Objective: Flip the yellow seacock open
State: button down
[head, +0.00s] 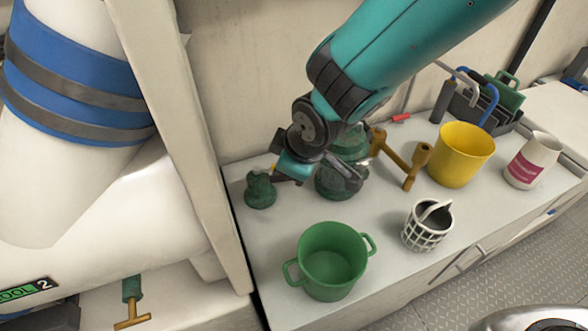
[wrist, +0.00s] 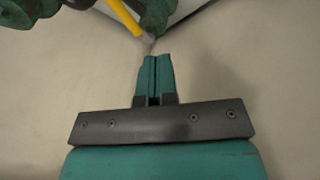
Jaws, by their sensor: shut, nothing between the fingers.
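The seacock's yellow lever (wrist: 122,18) shows at the top of the wrist view, slanting down to the right in front of dark green metal fittings. In the head view only a small yellow bit (head: 274,167) shows beside my gripper. The green seacock body (head: 260,190) stands on the counter at the back left. My gripper (head: 278,177) is just right of and above that body. In the wrist view my gripper's fingers (wrist: 155,58) are together and empty, with the lever's lower end just beyond their tips. I cannot tell whether they touch it.
More green fittings (head: 338,178) and a brass tee handle (head: 404,162) stand right of my gripper. A green pot (head: 331,262), a white basket (head: 426,225), a yellow bucket (head: 460,155) and a white mug (head: 532,160) occupy the counter (head: 388,215). A wall is close behind; a post rises at left.

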jog(key=w+f+t+p, duration=0.1)
jog(key=w+f, duration=0.5)
jog(key=f, duration=0.2)
jog(key=shift+d+f+n+t+p, duration=0.3)
jog(key=shift+d+f+n+p, duration=0.05)
jog(key=shift+f+n+p, duration=0.05)
jog(key=w+b, duration=0.1)
jog(key=w+d+b, duration=0.1)
jog(key=w, duration=0.1)
jog(key=shift+w+f, duration=0.1)
jog(key=shift+a, duration=0.1)
dwell(0.5)
